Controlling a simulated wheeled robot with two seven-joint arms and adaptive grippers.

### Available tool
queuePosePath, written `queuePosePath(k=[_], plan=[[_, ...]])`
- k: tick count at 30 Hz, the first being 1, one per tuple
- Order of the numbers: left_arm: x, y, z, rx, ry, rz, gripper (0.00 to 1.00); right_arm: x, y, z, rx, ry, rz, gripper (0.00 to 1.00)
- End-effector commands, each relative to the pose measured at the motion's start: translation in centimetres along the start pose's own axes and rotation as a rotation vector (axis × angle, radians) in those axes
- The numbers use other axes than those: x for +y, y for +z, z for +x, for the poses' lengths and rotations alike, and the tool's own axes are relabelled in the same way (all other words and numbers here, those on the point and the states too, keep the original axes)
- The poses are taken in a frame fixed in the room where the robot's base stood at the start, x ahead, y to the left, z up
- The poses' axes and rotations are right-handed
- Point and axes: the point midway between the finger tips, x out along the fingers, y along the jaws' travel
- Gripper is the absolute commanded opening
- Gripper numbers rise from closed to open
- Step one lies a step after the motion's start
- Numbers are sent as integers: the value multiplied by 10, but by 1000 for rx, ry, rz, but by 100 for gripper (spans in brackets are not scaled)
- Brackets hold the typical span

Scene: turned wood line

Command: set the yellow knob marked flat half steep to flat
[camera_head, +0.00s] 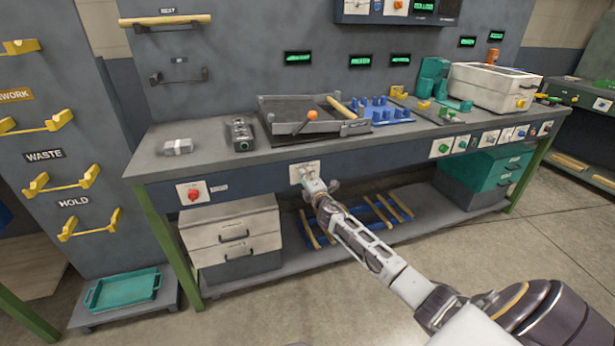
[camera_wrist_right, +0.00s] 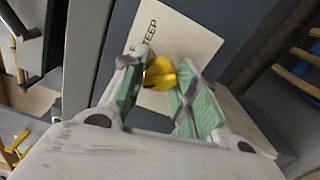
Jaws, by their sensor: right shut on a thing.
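The yellow knob (camera_wrist_right: 160,73) sits on a pale plate (camera_wrist_right: 187,40) in the right wrist view. The word STEEP shows on the plate; the other markings are hidden or cut off. My right gripper (camera_wrist_right: 158,82) is shut on the knob, with one green-padded finger on each side of it. In the head view the plate (camera_head: 296,171) is on the bench's front panel, and my right gripper (camera_head: 312,184) covers the knob there. The knob's pointer direction cannot be made out. My left gripper is not in view.
A red knob (camera_head: 194,196) is on the same front panel to the left, and a green knob (camera_head: 443,149) is to the right. Drawers (camera_head: 232,233) stand under the bench at left. A grey tray (camera_head: 312,122) lies on the bench top above. The floor in front is clear.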

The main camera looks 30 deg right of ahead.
Motion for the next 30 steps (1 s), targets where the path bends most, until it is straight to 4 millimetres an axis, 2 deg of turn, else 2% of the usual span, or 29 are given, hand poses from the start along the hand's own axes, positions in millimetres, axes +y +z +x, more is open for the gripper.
queuePosePath(k=[10, 25, 26, 30], plan=[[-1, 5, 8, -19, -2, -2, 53, -1, 0, 0, 0, -2, -167, 6], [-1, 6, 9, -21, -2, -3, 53, -2, -1, 0, 1, -2, -192, 6], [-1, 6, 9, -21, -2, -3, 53, -2, -1, 0, 1, -2, -192, 33], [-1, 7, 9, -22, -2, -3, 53, -1, 0, 0, 1, -2, -191, 51]])
